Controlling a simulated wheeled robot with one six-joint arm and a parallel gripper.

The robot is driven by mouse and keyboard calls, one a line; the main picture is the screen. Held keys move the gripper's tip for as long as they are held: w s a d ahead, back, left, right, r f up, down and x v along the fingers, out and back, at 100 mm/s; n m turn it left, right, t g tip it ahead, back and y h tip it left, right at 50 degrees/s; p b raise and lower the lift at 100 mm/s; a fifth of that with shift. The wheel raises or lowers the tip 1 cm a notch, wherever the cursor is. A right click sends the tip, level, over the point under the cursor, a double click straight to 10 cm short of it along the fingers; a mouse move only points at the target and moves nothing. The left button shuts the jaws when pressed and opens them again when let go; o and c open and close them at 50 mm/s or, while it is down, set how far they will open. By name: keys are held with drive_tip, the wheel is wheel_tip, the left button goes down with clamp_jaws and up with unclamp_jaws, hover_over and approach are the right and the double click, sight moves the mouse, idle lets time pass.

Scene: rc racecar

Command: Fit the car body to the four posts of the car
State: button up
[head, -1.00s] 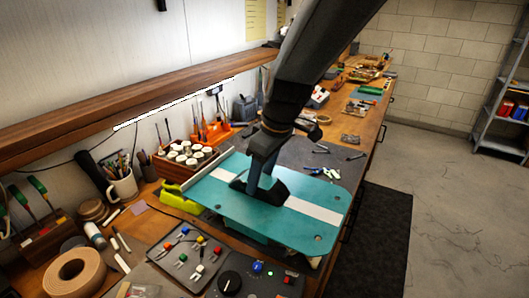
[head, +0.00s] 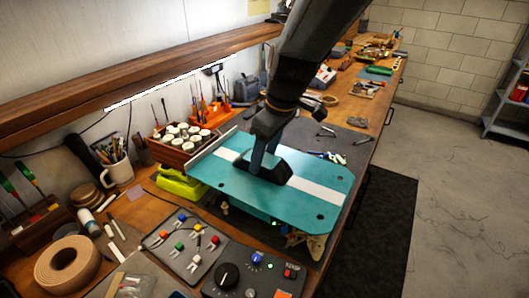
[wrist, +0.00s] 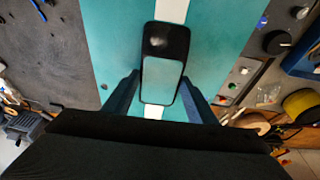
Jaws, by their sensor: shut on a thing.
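The car body (head: 222,178) is a flat teal panel with a white lengthwise stripe, a raised black cabin (head: 275,168) and small dark holes near its corners. My gripper (head: 264,160) is shut on the cabin, and the panel looks roughly level above the bench. In the wrist view, my fingers (wrist: 158,98) stand on both sides of the cabin (wrist: 167,40), over the teal panel (wrist: 115,40). The car beneath and its posts are hidden by the panel, so I cannot tell whether the posts meet the holes.
A tray of coloured connectors (head: 182,247) and a black control box (head: 250,275) lie in front. A yellow-green case (head: 180,184) and a wooden box of jars (head: 182,140) stand close by the panel's left edge. Loose tools lie on the grey mat behind.

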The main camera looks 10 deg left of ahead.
sight(267, 160)
drive_tip(key=shift+d+b+x, duration=0.25)
drive_tip(key=shift+b+x, duration=0.45)
drive_tip(key=shift+x, duration=0.35)
drive_tip(key=shift+d+b+x, duration=0.2)
drive_tip(key=shift+b+x, duration=0.45)
drive_tip(key=shift+x, duration=0.4)
drive_tip(key=shift+s+f+b, duration=0.2)
drive_tip(key=shift+f+b, duration=1.05)
drive_tip(key=shift+f, duration=0.35)
drive_tip(key=o, duration=1.1)
drive_tip(key=shift+b+v, duration=0.8)
drive_tip(key=shift+v, duration=3.05)
